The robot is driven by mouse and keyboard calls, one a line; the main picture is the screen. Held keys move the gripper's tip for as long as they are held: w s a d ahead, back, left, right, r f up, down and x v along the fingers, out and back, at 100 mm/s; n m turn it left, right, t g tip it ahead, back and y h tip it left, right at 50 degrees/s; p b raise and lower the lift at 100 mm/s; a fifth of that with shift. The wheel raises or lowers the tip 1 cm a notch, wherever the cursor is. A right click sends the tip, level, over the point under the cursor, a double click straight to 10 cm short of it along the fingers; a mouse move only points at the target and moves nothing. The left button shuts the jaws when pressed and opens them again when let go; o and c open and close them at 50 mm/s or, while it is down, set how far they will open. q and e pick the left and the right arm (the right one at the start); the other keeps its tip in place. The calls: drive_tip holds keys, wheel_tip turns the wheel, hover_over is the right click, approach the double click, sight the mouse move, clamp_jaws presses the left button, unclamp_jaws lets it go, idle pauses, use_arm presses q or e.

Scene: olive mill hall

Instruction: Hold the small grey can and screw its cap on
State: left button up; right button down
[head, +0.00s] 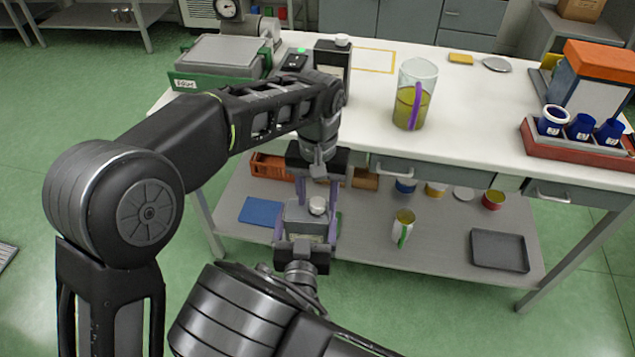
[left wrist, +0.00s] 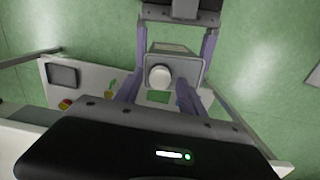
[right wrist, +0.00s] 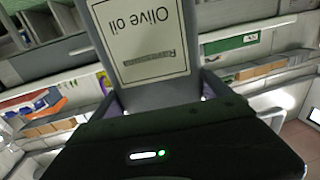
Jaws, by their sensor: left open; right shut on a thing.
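The small grey can (head: 303,222) is held upright in front of the table, below the tabletop's height. A round white cap (head: 317,204) sits on its top; it also shows in the left wrist view (left wrist: 160,76). How tight the cap is cannot be told. My right gripper (head: 305,230) is shut on the can's sides from below. The can's "Olive oil" label (right wrist: 140,40) appears upside down in the right wrist view. My left gripper (head: 317,190) points down over the can, open, with its fingers on either side of the cap and apart from it.
On the white table (head: 470,100) stand a dark can with a white cap (head: 333,62), a jug of oil (head: 411,95), a green-based scale (head: 218,65) and a red rack of blue cups (head: 580,140). The shelf below (head: 360,235) holds several tins and a dark tray (head: 499,250).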

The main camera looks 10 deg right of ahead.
use_arm(q)
drive_tip(key=shift+f, duration=0.45)
clamp_jaws()
idle(0.6)
drive_tip(key=shift+o, duration=0.7)
unclamp_jaws()
drive_tip(key=shift+r, duration=3.8)
